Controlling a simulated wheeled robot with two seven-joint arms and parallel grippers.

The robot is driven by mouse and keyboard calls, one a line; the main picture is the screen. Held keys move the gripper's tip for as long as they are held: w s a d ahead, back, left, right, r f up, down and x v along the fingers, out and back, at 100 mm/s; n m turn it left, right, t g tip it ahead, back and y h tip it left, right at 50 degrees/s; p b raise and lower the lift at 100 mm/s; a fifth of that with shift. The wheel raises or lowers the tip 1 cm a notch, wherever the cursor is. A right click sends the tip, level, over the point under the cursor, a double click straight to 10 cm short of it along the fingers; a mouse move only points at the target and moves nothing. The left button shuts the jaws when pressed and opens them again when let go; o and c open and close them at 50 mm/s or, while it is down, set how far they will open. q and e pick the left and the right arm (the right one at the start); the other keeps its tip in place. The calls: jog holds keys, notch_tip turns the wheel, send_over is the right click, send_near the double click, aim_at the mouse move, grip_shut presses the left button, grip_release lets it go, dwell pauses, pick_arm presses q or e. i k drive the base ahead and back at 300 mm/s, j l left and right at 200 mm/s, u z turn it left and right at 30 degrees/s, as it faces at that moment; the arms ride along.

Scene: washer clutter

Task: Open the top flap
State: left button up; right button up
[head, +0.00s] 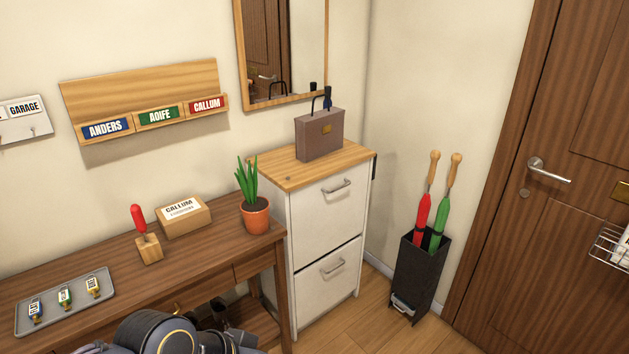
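A white cabinet (292,270) with a wooden top stands in the corner, to the right of the wooden table. Its top flap (325,225) is white and looks closed, flush with the cabinet front. A metal bar handle (337,189) sits near the flap's upper edge. The bottom flap (328,285) has a similar handle (334,266) and looks closed too. Part of my own arm shows at the bottom edge. I cannot make out either gripper, and nothing of mine touches the flap.
A grey-brown bag (321,136) stands on the cabinet top. A dark stand (420,278) with red and green umbrellas is to the right. The table (110,270) with a potted plant (254,212) borders the cabinet's left. Some floor (362,325) before the cabinet is clear.

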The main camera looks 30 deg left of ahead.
aim_at(325, 214)
jog(key=i+j+u, duration=0.1)
jog(key=u, duration=0.3)
jog(key=i+u, duration=0.2)
jog(key=u, duration=0.2)
jog(key=i+u, duration=0.2)
jog(key=u, duration=0.2)
jog(key=i+u, duration=0.15)
jog(key=u, duration=0.25)
jog(key=i+l+u, duration=0.15)
jog(key=u, duration=0.25)
